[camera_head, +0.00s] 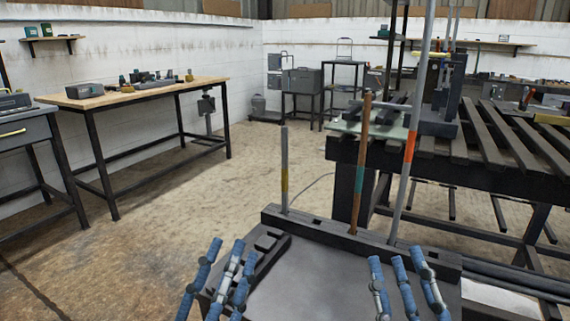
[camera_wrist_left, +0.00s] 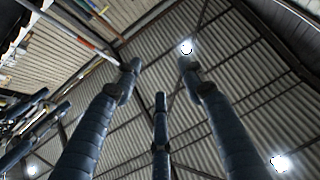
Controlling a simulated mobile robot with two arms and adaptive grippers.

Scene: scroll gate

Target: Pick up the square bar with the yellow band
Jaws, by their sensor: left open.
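The bar with the yellow band (camera_head: 284,165) is a thin grey bar standing upright in the dark rack (camera_head: 330,236), left of the other two bars. Its lower end is hidden in the rack. My left gripper (camera_head: 232,258) is open and empty, left of the bar, nearer the camera and apart from it. In the left wrist view its three fingers (camera_wrist_left: 158,85) are spread, with nothing between them. My right gripper (camera_head: 400,268) also has its fingers spread and empty, in front of the rack's right part.
A brown bar with a teal band (camera_head: 361,150) and a tall grey bar with an orange band (camera_head: 411,140) stand in the same rack. A dark slatted table (camera_head: 480,175) is behind at right. A wooden workbench (camera_head: 150,93) stands at left; the floor between is clear.

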